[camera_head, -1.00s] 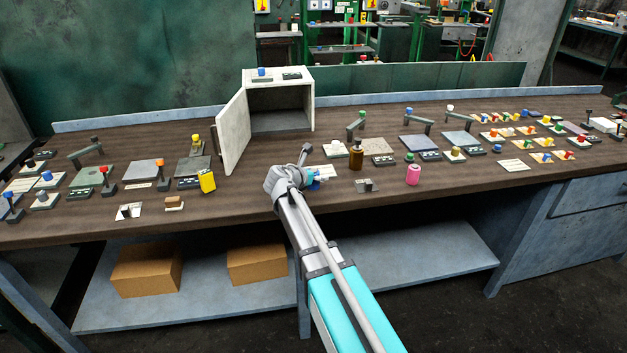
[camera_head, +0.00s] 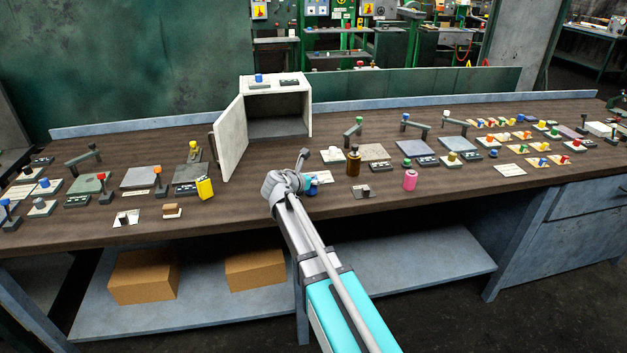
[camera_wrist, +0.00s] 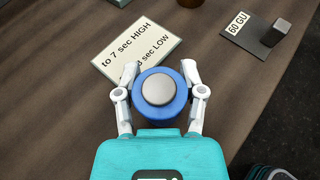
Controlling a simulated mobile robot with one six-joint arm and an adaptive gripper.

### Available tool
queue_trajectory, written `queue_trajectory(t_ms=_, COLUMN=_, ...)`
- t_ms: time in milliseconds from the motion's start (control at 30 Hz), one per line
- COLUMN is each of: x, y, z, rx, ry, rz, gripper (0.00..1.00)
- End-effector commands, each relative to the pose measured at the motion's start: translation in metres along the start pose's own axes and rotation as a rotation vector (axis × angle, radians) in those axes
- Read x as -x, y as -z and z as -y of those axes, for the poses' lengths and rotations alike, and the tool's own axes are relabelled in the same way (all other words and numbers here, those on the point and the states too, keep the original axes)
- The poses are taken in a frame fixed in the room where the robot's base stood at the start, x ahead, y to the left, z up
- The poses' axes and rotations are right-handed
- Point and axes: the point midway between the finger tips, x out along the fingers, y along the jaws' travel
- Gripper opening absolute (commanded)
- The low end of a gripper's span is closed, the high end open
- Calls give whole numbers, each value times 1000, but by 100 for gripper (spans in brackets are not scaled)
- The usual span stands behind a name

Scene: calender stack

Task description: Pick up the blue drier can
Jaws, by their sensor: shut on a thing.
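The blue drier can (camera_wrist: 142,88) is a round blue cylinder with a grey disc on top, seen from above in the wrist view. My gripper (camera_wrist: 160,80) has one white finger on each side of it and is shut on it. In the head view only a small part of the blue can (camera_head: 312,191) shows beside my gripper (camera_head: 308,184), near the front of the bench. My arm hides the rest. I cannot tell whether the can touches the bench.
A printed card (camera_wrist: 118,45) lies just beyond the can. A plate marked "60 GU" (camera_wrist: 249,32) lies to the right. On the bench (camera_head: 240,208) a brown bottle (camera_head: 353,165) and a pink can (camera_head: 410,181) stand right of my gripper. A yellow can (camera_head: 205,188) and an open white cabinet (camera_head: 232,138) are to the left.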

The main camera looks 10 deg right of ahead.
Motion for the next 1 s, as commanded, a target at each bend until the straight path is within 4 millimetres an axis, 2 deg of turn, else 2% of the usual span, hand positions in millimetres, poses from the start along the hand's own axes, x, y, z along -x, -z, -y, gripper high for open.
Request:
queue_trajectory(t_ms=333, x=12, y=-28, z=0, rx=0, ry=0, rz=1, gripper=2)
queue_trajectory(t_ms=867, x=77, y=-68, z=27, rx=0, ry=-1, rz=1, gripper=2)
queue_trajectory(t_ms=1000, x=108, y=-68, z=45, rx=1, ry=-2, rz=1, gripper=2)
